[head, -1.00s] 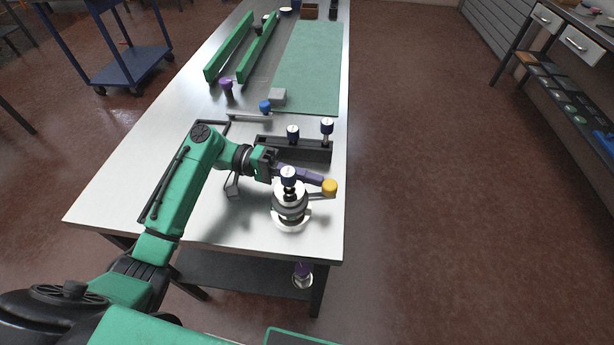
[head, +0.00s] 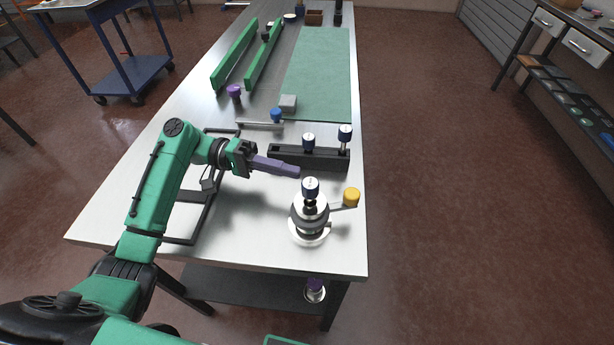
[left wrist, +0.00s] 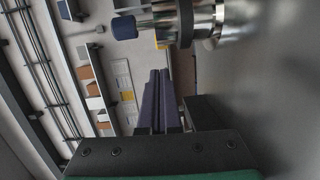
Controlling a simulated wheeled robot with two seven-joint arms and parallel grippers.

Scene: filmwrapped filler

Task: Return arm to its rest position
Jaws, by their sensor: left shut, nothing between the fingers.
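My left arm is green and comes in from the left over the near end of the table in the head view. Its gripper (head: 297,172) has purple fingers that lie together, shut and empty. The fingers also show in the left wrist view (left wrist: 160,88). The gripper points right, above the tabletop. It is up and left of a round metal device (head: 310,215) with a blue knob on top and a yellow knob (head: 351,197) on a side lever. A gap shows between the fingers and this device. My right gripper is not in view.
A dark block (head: 290,157) with blue-topped knobs lies just behind the gripper. A black frame (head: 205,205) lies under the arm. Farther back are a purple knob (head: 234,91), a grey block (head: 288,102), green rails (head: 235,55) and a green mat (head: 318,75).

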